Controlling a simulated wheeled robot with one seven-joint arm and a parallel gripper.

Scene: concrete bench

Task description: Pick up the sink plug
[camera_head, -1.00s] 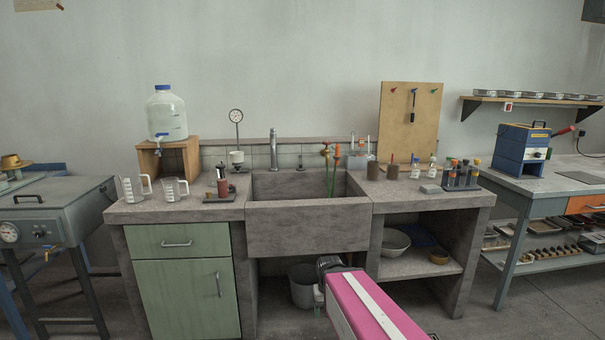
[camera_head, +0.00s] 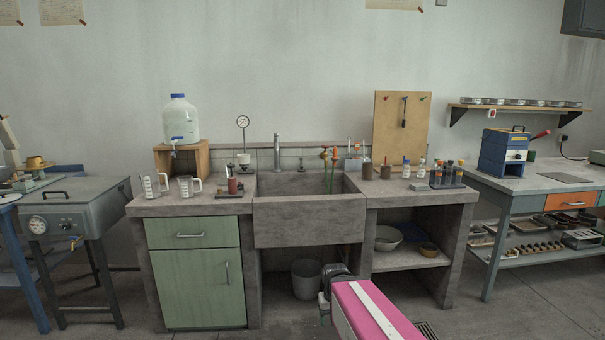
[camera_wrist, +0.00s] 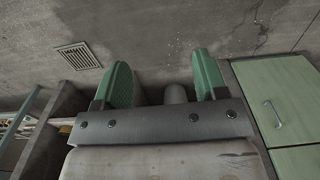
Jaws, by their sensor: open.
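I cannot make out the sink plug for certain. A small dark object (camera_head: 301,167) stands on the ledge behind the sink, right of the tap, too small to identify. The concrete sink (camera_head: 310,221) is set in the bench, and most of its basin floor is hidden by its front wall. My gripper (camera_wrist: 160,85) shows two green fingers spread apart with nothing between them, low over the floor in the wrist view. In the head view my pink arm reaches towards the space below the sink, well short of the bench top.
A grey bucket (camera_head: 306,279) stands on the floor under the sink. Beakers (camera_head: 155,186) and a water jug (camera_head: 180,120) are at the left. Bottles and a tube rack (camera_head: 447,175) are at the right. A floor grate (camera_wrist: 78,56) and green cabinet (camera_wrist: 279,95) show in the wrist view.

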